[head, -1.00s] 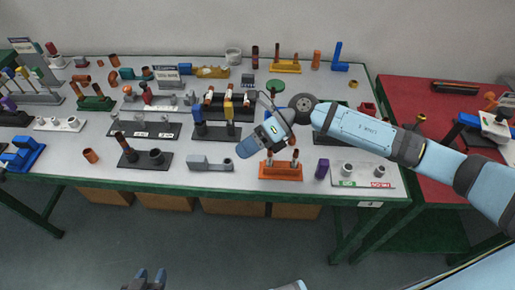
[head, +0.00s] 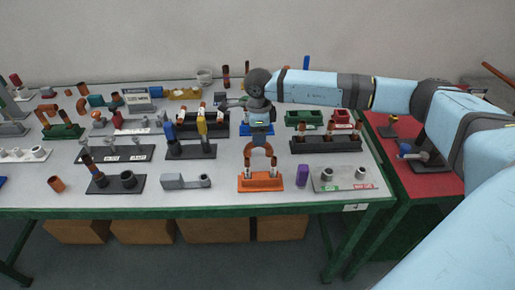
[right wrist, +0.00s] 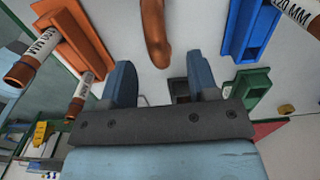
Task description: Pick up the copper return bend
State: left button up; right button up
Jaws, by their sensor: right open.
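The copper return bend (head: 261,148) shows in the head view as an orange-brown inverted U just below my right gripper (head: 260,134). Its legs line up over two short labelled stubs on the orange stand (head: 261,182); I cannot tell whether it touches them. In the right wrist view, a copper bend (right wrist: 153,35) hangs in from the top edge, ahead of the gap between my fingers (right wrist: 163,82). The fingers are apart with nothing visibly clamped. The orange stand (right wrist: 78,35) lies to its left there. My left gripper is out of view.
A purple block (head: 302,175) and a grey plate (head: 340,180) stand right of the orange stand. A green tray (head: 303,117) and a dark rack with tubes (head: 325,145) lie behind. A grey bracket (head: 186,182) is on the left. The table's front edge is close.

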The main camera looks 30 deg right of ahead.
jog(key=f, duration=0.6)
jog(key=shift+s+d+f, duration=0.2)
jog(key=shift+s+f, duration=0.05)
jog(key=shift+f, duration=0.05)
jog(key=c, duration=0.9)
